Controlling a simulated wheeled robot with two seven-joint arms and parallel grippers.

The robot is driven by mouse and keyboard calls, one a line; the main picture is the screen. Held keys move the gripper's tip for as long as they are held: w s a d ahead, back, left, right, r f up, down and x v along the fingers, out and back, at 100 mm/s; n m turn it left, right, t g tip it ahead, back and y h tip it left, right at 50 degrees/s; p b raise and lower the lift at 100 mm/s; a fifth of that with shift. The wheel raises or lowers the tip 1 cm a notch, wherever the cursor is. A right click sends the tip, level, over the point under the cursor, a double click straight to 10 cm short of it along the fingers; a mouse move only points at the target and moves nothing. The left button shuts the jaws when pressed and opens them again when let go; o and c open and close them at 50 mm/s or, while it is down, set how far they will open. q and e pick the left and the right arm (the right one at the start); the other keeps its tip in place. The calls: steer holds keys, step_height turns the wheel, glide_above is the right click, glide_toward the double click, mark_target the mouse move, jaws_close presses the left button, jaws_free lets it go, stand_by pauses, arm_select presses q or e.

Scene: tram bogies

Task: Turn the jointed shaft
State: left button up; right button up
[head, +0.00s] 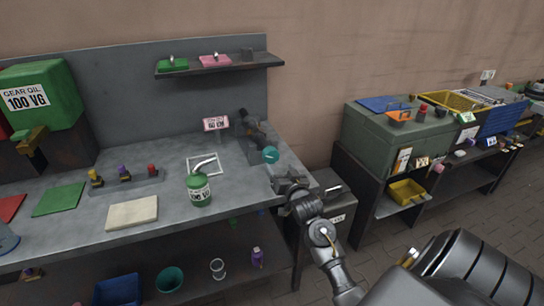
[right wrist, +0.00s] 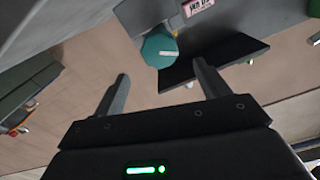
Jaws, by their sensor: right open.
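A dark grey part (head: 252,127), apparently the jointed shaft, stands at the right end of the workbench against the back panel. A teal round piece (head: 271,155) sits at its lower front end. In the right wrist view the teal round piece (right wrist: 158,48) shows a pale mark on its face, and the dark shaft is hard to make out. My right gripper (head: 285,180) is at the bench's right edge, just below the teal piece in the head view. In the right wrist view its fingers (right wrist: 162,88) are apart with nothing between them. My left gripper is not in view.
A green oil can (head: 199,190) and a beige pad (head: 132,213) stand on the workbench (head: 95,228) left of my gripper. A small sign (head: 215,124) is left of the shaft. A shelf (head: 238,64) hangs above. A grey-green case (head: 395,140) stands on the right-hand bench.

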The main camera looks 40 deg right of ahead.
mark_target(273, 157)
steer(key=p+x, duration=0.1)
steer(key=x, duration=0.8)
steer(key=shift+c, duration=0.3)
steer(key=c, duration=0.9)
steer(key=shift+m, duration=0.4)
steer(key=shift+m+p, duration=0.75)
steer(key=shift+m, duration=0.15)
steer(key=m+p, duration=0.1)
steer(key=m, duration=0.2)
steer(key=shift+m, duration=0.3)
steer(key=m+p, duration=0.2)
steer(key=m, duration=0.3)
steer(key=shift+d+f+m, duration=0.1)
steer(key=shift+m, duration=0.2)
